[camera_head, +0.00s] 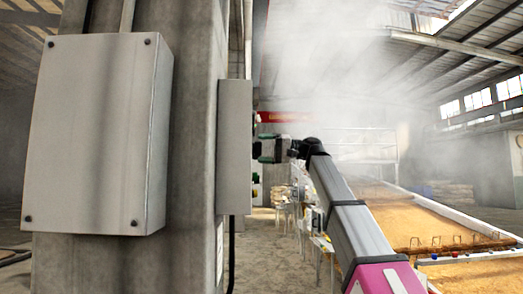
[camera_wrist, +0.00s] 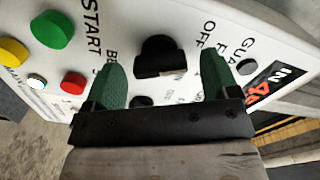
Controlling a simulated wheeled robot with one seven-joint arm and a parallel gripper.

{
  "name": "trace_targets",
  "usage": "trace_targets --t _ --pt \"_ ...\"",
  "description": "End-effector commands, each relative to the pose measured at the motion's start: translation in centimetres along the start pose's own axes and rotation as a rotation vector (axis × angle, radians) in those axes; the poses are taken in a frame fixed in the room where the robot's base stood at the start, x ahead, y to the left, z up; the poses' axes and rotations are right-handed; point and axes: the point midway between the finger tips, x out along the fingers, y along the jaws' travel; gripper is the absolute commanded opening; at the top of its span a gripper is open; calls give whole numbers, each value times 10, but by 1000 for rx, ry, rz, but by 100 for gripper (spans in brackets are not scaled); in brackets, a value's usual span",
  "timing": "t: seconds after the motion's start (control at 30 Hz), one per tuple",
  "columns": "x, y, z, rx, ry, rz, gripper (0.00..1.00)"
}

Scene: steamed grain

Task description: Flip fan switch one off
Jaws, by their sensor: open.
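In the wrist view, a white control panel (camera_wrist: 185,15) faces my gripper, its lettering turned sideways. A black rotary knob (camera_wrist: 160,57) sits on the panel between my two green fingertips, with a gap on each side. A second black knob (camera_wrist: 141,101) is partly hidden behind the gripper's black base. Which knob is fan switch one I cannot tell from the lettering. My gripper (camera_wrist: 163,65) is open and holds nothing. In the head view, my gripper (camera_head: 268,148) is at the right side of a narrow grey box (camera_head: 234,150), whose panel face is turned away from view.
Green (camera_wrist: 52,29), yellow (camera_wrist: 13,52) and red (camera_wrist: 73,83) buttons lie left of my gripper. A large grey cabinet (camera_head: 95,135) hangs on a concrete pillar (camera_head: 195,60). Grain beds (camera_head: 400,215) stretch along the right under steam.

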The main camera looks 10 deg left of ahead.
Motion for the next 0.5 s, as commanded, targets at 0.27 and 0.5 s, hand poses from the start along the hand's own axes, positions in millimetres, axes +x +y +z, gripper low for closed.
trace_targets --t 0.27,0.5 --pt "10 0 0 0 1 1 81" --pt "9 0 0 0 1 1 58"
